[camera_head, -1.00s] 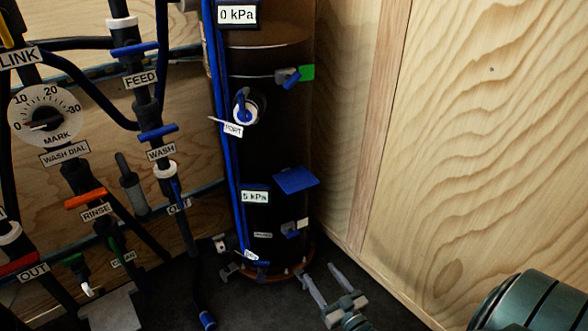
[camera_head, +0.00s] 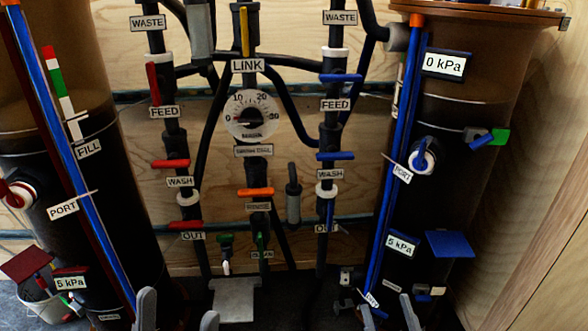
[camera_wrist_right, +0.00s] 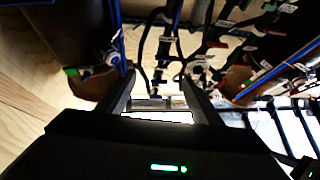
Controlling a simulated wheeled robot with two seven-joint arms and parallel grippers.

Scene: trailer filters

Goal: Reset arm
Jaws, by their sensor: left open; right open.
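My left gripper (camera_head: 178,310) shows only its two grey fingertips at the bottom edge of the head view, spread apart with nothing between them. My right gripper (camera_head: 388,315) shows its fingertips at the bottom edge, low in front of the right filter tank (camera_head: 462,120). In the right wrist view my right gripper (camera_wrist_right: 158,82) is open and empty, with pipes and valves beyond its fingers. The rest of both arms is hidden below the head view.
The left filter tank (camera_head: 95,200) and right tank flank a pipe panel with a wash dial (camera_head: 250,115) and red and blue valve handles. A white bucket (camera_head: 48,308) with coloured items stands at the lower left. A wooden wall (camera_head: 530,230) is at the right.

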